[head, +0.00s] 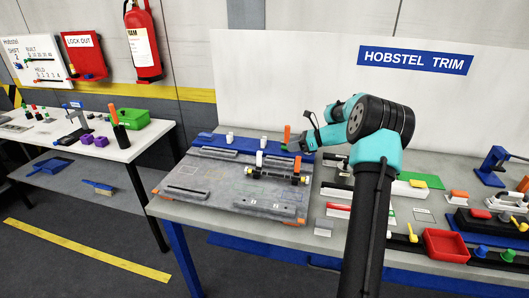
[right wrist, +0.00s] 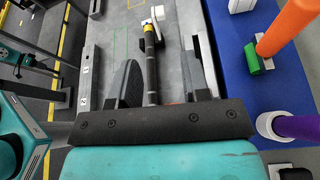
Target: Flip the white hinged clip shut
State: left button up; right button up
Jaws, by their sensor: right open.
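The white hinged clip (head: 260,158) stands upright at the left end of a dark rod (head: 274,175) on the grey board. In the right wrist view a white part (right wrist: 158,13), apparently this clip, shows near the top edge at the far end of the rod (right wrist: 150,65). My right gripper (head: 300,134) is above the board's back right side, up and to the right of the clip. Its two black fingers (right wrist: 162,78) are spread apart. The rod shows in the gap between them; its depth is unclear. My left gripper is out of view.
An orange upright part (head: 297,166) stands at the rod's right end. Behind is a blue strip with white blocks (head: 230,136) and an orange-handled tool (head: 287,132). A red tray (head: 446,245) and fixtures crowd the right. The grey board's front left (head: 215,195) is mostly clear.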

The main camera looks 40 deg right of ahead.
aim_at(260, 159)
jog(key=x, duration=1.2)
jog(key=shift+w+a+f, duration=0.15)
jog(key=shift+w, duration=0.15)
jog(key=c, duration=0.8)
